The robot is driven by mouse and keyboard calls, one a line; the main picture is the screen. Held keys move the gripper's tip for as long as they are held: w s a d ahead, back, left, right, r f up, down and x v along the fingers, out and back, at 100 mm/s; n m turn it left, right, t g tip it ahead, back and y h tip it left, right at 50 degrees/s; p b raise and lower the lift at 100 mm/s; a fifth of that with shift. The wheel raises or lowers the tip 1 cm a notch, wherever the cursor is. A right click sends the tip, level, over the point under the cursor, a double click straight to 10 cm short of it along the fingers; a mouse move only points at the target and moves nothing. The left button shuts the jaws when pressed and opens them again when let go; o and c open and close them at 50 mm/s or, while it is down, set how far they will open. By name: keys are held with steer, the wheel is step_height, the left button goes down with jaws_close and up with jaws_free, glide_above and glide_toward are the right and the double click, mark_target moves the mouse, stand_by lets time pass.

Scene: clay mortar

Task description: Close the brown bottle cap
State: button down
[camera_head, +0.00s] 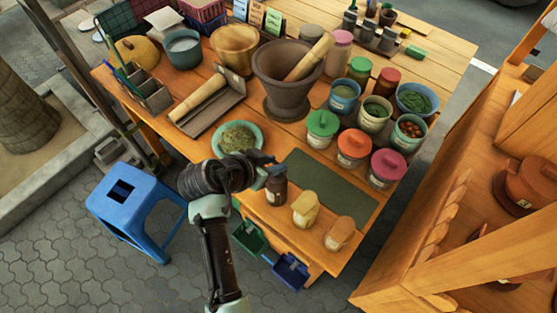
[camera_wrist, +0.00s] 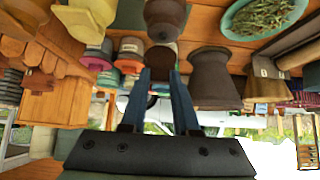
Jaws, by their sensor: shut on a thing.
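The brown bottle (camera_head: 276,193) stands upright on the near part of the wooden table, left of two yellow-tan jars. In the wrist view the bottle (camera_wrist: 166,14) appears upside down at the top centre, its neck towards my gripper. My gripper (camera_wrist: 161,72) is shut on a dark brown round piece, which looks like the cap (camera_wrist: 161,56). The cap sits between the fingertips, right by the bottle's neck. I cannot tell whether cap and neck touch. In the head view my gripper (camera_head: 268,171) is at the bottle's top and hides the cap.
A teal plate of herbs (camera_head: 238,138) lies just behind my wrist. A dark green mat (camera_head: 325,185) lies right of the bottle. Yellow-tan jars (camera_head: 305,209) stand close by. Lidded jars (camera_head: 353,148) and a mortar (camera_head: 287,78) fill the table further back.

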steer(key=t+b, duration=0.1)
steer(key=b, duration=0.1)
steer(key=s+f+t+h+b, duration=0.1)
steer(key=b, duration=0.2)
steer(key=a+f+t+h+b, duration=0.1)
steer(key=b, duration=0.1)
steer(key=shift+s+a+f+b, duration=0.1)
steer(key=shift+s+f+b, duration=0.1)
steer(key=shift+s+b, duration=0.1)
steer(key=f+t+h+b, duration=0.1)
steer(key=t+h+b, duration=0.1)
steer(key=b, duration=0.9)
steer(key=s+a+f+t+h+b, duration=0.1)
steer(key=f+t+h+b, duration=0.1)
steer(key=b, duration=0.9)
steer(key=s+f+t+h+b, duration=0.1)
steer(key=f+t+h+b, duration=0.1)
steer(key=b, duration=1)
steer(key=shift+a+f+t, duration=0.15)
steer(key=shift+t, duration=0.75)
steer(key=shift+t+b, duration=0.4)
steer(key=shift+b, duration=0.5)
steer(key=c, duration=0.6)
jaws_free()
steer(key=shift+c, duration=0.2)
steer(key=shift+r, duration=0.2)
